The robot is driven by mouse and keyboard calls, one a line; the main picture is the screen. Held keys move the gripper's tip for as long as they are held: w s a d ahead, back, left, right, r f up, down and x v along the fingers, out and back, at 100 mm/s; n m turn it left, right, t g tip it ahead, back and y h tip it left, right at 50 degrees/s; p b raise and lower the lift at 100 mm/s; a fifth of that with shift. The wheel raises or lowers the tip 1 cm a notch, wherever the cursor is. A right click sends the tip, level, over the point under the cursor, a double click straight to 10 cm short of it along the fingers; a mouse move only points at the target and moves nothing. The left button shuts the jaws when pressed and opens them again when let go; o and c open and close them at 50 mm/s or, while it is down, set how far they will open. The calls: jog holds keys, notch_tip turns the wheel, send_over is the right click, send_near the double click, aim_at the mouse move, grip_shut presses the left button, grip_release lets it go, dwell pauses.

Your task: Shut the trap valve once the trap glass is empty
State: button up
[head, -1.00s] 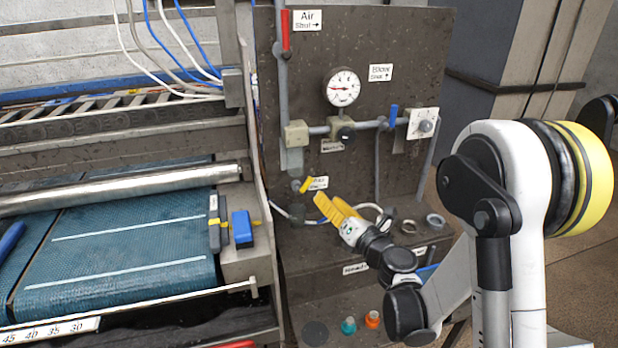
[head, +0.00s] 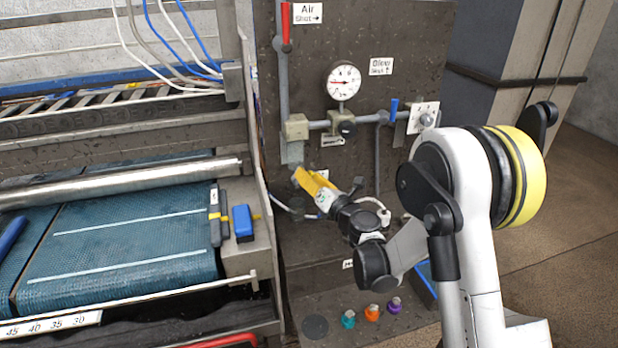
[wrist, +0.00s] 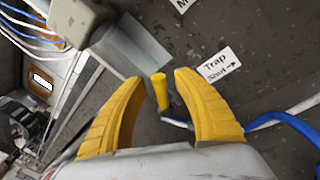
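The trap valve's yellow handle (wrist: 160,91) shows in the wrist view, between my two spread fingers. It is beside the "Trap Shut" label (wrist: 218,65), whose arrow points to the upper right. My gripper (wrist: 160,76) is open, its yellow fingers on either side of the handle with gaps visible. In the head view, my gripper (head: 298,174) is at the panel below the trap glass (head: 291,152) and hides the handle. The trap glass looks pale grey and also shows in the wrist view (wrist: 136,45); I cannot make out any liquid in it.
A gauge (head: 344,82), a red lever (head: 286,42) and a blue lever (head: 393,110) are on the panel (head: 420,50). A hose loop (head: 383,214) lies close to my wrist. The scrubber frame (head: 258,190) stands close on the left. Coloured knobs (head: 372,312) sit below.

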jog(key=shift+c, duration=0.5)
grip_shut()
jog(key=shift+d+f, duration=0.1)
jog(key=m+b, duration=0.1)
jog(key=f+m+b, duration=0.1)
jog(key=shift+w+d+m+t, duration=0.15)
jog(key=shift+d+m+t, duration=0.15)
jog(key=shift+d, duration=0.05)
jog(key=shift+w+d+f+m+t+h+b, duration=0.15)
jog(key=shift+f+m+t+b, duration=0.25)
jog(key=shift+m, duration=1.15)
jog(key=shift+s+d+f+m+t+h+b, duration=0.15)
jog(key=shift+f+m+t+b, duration=0.25)
jog(key=shift+m, duration=1.1)
jog(key=shift+w+d+f+m+t+h+b, duration=0.15)
jog(key=shift+f+m+t+b, duration=0.25)
jog(key=shift+m, duration=1.15)
jog(key=shift+f, duration=0.1)
